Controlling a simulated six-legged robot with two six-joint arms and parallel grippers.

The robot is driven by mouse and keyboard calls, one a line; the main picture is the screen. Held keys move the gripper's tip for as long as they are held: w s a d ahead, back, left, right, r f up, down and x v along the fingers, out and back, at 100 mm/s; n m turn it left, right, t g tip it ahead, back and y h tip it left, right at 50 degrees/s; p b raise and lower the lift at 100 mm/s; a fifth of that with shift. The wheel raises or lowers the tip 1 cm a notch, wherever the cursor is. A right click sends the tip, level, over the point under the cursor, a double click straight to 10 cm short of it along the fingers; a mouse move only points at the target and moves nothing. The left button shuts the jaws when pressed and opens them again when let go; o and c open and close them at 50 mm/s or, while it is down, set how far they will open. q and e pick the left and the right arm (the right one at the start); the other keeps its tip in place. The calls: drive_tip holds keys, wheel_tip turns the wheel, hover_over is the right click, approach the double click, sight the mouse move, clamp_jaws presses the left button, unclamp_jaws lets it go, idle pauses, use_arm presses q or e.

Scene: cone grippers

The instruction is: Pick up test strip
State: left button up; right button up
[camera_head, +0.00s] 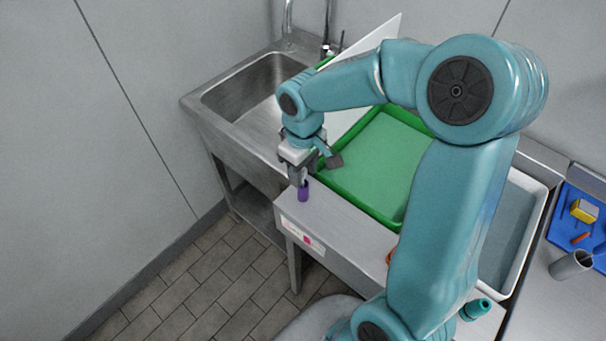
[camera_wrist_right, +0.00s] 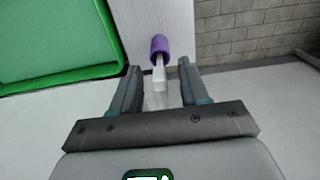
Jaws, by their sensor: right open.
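A purple cylindrical holder (camera_head: 303,192) stands near the front left corner of the metal counter, beside the green tray. In the right wrist view the purple holder (camera_wrist_right: 159,46) has a narrow white piece (camera_wrist_right: 159,75) sticking out towards me, which looks like the test strip. My right gripper (camera_head: 299,182) is right at the holder, pointing down. In its wrist view my right gripper (camera_wrist_right: 159,68) is open, with one finger on each side of the white piece and gaps visible. My left gripper does not show.
A green tray (camera_head: 344,186) lies just right of the holder. A metal sink (camera_head: 208,101) is behind it at left. A white tub (camera_head: 541,205) and a blue tray (camera_head: 560,232) with small items are at right, with a grey cup (camera_head: 571,265) nearby. The floor lies beyond the counter's edge.

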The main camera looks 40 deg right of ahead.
drive_tip(key=shift+f, duration=0.15)
drive_tip(key=shift+c, duration=0.6)
clamp_jaws()
